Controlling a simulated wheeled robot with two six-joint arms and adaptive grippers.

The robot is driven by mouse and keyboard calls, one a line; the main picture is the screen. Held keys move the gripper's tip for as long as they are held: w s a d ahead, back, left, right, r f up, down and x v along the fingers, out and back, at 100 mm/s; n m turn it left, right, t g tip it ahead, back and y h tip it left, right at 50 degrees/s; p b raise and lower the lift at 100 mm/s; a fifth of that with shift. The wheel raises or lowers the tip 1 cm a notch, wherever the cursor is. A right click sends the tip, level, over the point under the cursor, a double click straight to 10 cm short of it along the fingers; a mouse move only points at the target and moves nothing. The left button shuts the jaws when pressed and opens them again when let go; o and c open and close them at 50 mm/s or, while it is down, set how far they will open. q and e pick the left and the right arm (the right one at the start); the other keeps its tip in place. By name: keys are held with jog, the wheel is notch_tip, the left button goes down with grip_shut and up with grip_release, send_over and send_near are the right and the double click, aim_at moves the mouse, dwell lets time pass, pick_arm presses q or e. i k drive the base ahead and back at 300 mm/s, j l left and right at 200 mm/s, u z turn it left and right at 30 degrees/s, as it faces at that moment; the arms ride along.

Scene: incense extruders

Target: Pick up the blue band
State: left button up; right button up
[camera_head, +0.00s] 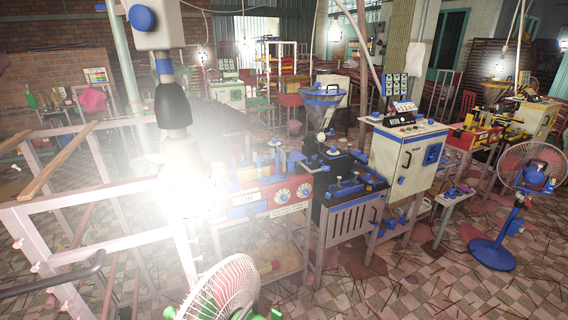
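My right gripper is not in view.
A white cabinet (405,160) stands right of the extruder. A blue pedestal fan (522,190) stands at the right, and a green-and-white fan (225,290) at the bottom. A pale metal frame (60,228) fills the left. Tiled floor (400,285) with scattered sticks lies open at the lower right.

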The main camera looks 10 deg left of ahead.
aim_at(243, 162)
jog(key=i+l+z, duration=0.2)
jog(key=l, duration=0.15)
jog(key=l+z, duration=0.2)
jog(key=i+l+z, duration=0.25)
jog(key=l, duration=0.15)
jog(key=i+l+z, duration=0.15)
jog(key=i+l, duration=0.25)
jog(key=i+l+z, duration=0.15)
jog(key=i+l, duration=0.25)
jog(key=i, duration=0.15)
jog(key=i+j+u, duration=0.1)
jog(key=u, duration=0.4)
jog(key=i+u, duration=0.35)
jog(key=u, duration=0.15)
jog(key=i+l+u, duration=0.1)
jog(key=i+u, duration=0.15)
jog(key=u, duration=0.25)
jog(key=i+l+u, duration=0.15)
jog(key=u, duration=0.35)
